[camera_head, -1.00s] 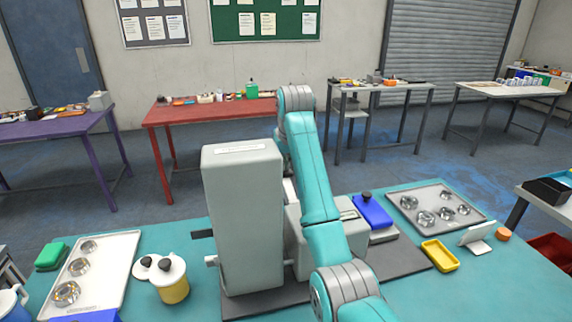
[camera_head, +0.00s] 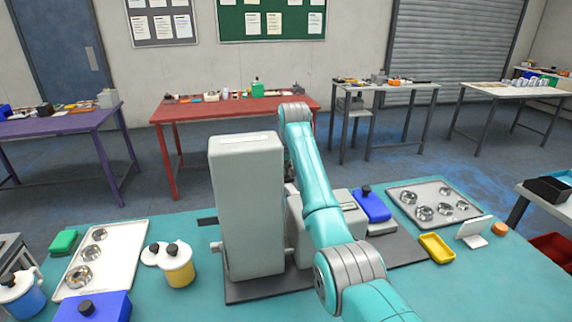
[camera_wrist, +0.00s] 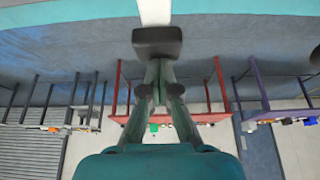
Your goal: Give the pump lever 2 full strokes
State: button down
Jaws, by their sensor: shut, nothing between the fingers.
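The pump appears to be the tall grey housing (camera_head: 247,200) on a dark base plate (camera_head: 268,290), in the middle of the teal table. My arm reaches over its right side, and the housing hides my gripper in the head view. In the wrist view my gripper (camera_wrist: 157,85) is shut and empty. Just beyond its fingertips is a dark block (camera_wrist: 157,42) on the end of a pale bar (camera_wrist: 154,11), which looks like the lever's grip. The fingertips are close to the block or touching it; I cannot tell which.
Left of the pump stand a yellow lidded pot (camera_head: 179,270), a white tray (camera_head: 118,262) with metal cups and a blue box (camera_head: 92,308). To the right are another blue box (camera_head: 372,205), a grey tray (camera_head: 403,194) and a yellow dish (camera_head: 437,248). The front right tabletop is clear.

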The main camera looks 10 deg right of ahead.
jog(key=shift+f, duration=0.8)
jog(key=w+r, duration=0.3)
jog(key=r, duration=1.1)
jog(key=shift+w, duration=0.3)
jog(key=shift+r, duration=0.1)
